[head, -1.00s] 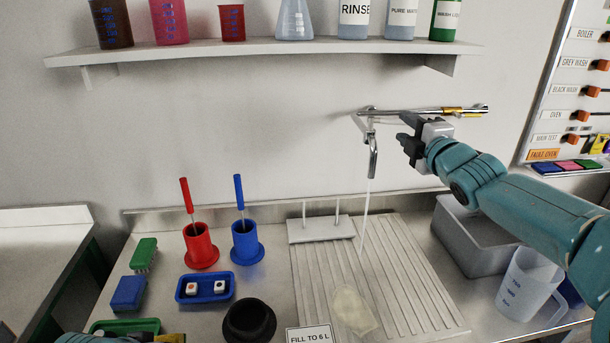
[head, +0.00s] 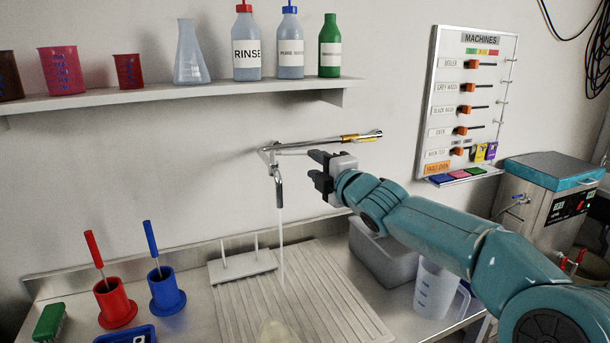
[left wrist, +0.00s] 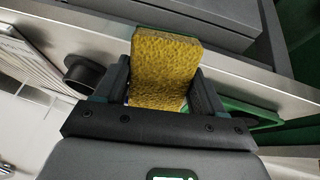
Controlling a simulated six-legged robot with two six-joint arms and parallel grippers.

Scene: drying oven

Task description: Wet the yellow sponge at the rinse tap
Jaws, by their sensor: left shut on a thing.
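The yellow sponge (left wrist: 162,65) is between the fingers of my left gripper (left wrist: 160,95) in the left wrist view. The gripper is shut on it; neither shows in the head view. The rinse tap (head: 277,175) is on the back wall, with a yellow-banded lever (head: 350,138) reaching right. A thin stream of water (head: 282,240) falls from its spout to the ribbed drainboard (head: 330,290). My right gripper (head: 318,172) is just below the lever and right of the spout, its fingers apart with nothing between them.
Red (head: 117,305) and blue (head: 166,294) holders with brushes stand left of the drainboard. A grey basin (head: 375,252) and a clear jug (head: 436,290) stand at right, below my right arm. A shelf (head: 180,93) of bottles and beakers hangs above.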

